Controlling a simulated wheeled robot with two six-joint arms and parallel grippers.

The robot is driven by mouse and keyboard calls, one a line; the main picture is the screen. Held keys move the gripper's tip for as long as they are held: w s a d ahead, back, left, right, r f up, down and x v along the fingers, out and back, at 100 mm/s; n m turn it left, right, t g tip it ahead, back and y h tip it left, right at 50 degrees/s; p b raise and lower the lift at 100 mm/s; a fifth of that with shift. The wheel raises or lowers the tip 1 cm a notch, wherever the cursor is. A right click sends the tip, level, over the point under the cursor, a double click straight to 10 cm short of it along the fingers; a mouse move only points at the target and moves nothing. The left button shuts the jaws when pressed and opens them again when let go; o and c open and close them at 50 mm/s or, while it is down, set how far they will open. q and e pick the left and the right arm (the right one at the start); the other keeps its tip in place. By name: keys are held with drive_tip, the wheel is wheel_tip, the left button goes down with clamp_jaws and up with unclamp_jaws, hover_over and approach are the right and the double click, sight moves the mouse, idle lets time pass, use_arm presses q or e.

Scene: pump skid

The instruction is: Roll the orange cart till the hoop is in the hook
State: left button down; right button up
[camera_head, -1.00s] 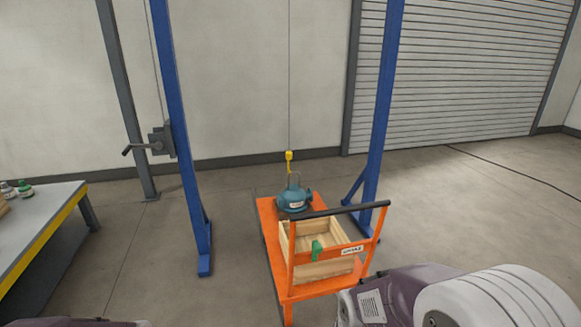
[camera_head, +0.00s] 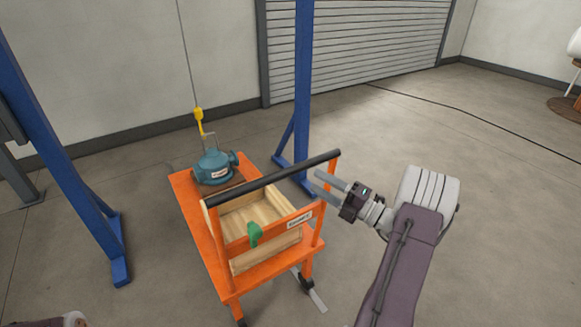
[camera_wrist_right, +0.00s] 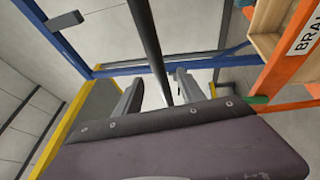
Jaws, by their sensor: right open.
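The orange cart (camera_head: 205,238) stands on the floor with a black handle bar (camera_head: 270,180) across its near side. A teal pump (camera_head: 214,167) sits at its far end, with a thin grey hoop (camera_head: 210,139) upright on top. A yellow hook (camera_head: 199,118) hangs on a cable at the hoop's upper left; I cannot tell whether they touch. My right gripper (camera_head: 317,181) is open at the handle's right end. In the right wrist view the bar (camera_wrist_right: 150,50) runs between the open fingers (camera_wrist_right: 160,92); nothing is gripped. My left gripper is out of view.
A wooden box (camera_head: 262,262) with a green item (camera_head: 254,234) rides on the cart. Blue gantry posts stand left (camera_head: 62,170) and right (camera_head: 303,90) of it. A dark cable (camera_head: 480,115) lies on the floor at right. The floor right of the cart is mostly clear.

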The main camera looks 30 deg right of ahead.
sight(294, 169)
drive_tip(key=x, duration=0.4)
drive_tip(key=b+x, duration=0.1)
drive_tip(key=x, duration=0.4)
drive_tip(key=shift+s+a+r, duration=0.15)
drive_tip(key=shift+a+r, duration=0.05)
drive_tip(key=shift+a, duration=0.05)
clamp_jaws()
idle(0.9)
